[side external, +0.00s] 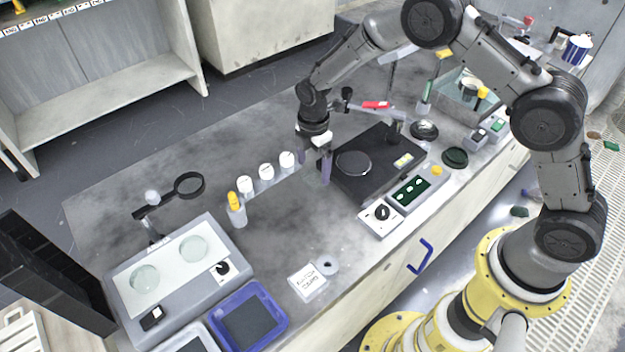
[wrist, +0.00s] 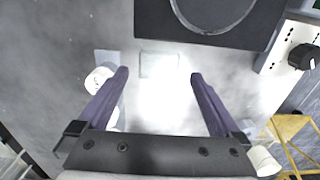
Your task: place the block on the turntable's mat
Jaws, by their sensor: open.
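The turntable is a black box (side external: 378,182) with a round dark disc (side external: 354,162), the mat, on its top left part. In the wrist view the disc (wrist: 212,14) is cut by the top edge. A pale, see-through square (wrist: 158,65), which looks like the block, lies on the bench just short of the black box. I cannot make it out in the side view. My gripper (side external: 318,169) points down beside the turntable's left side. In the wrist view my gripper (wrist: 160,74) is open, its fingertips on either side of the square, with nothing gripped.
Several white-capped bottles (side external: 266,172) and a yellow-tipped bottle (side external: 236,209) stand left of my gripper. A control box with a knob (side external: 380,215) sits in front of the turntable. A red-handled tool (side external: 376,105) is behind it. Bare bench (side external: 310,225) lies in front of my gripper.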

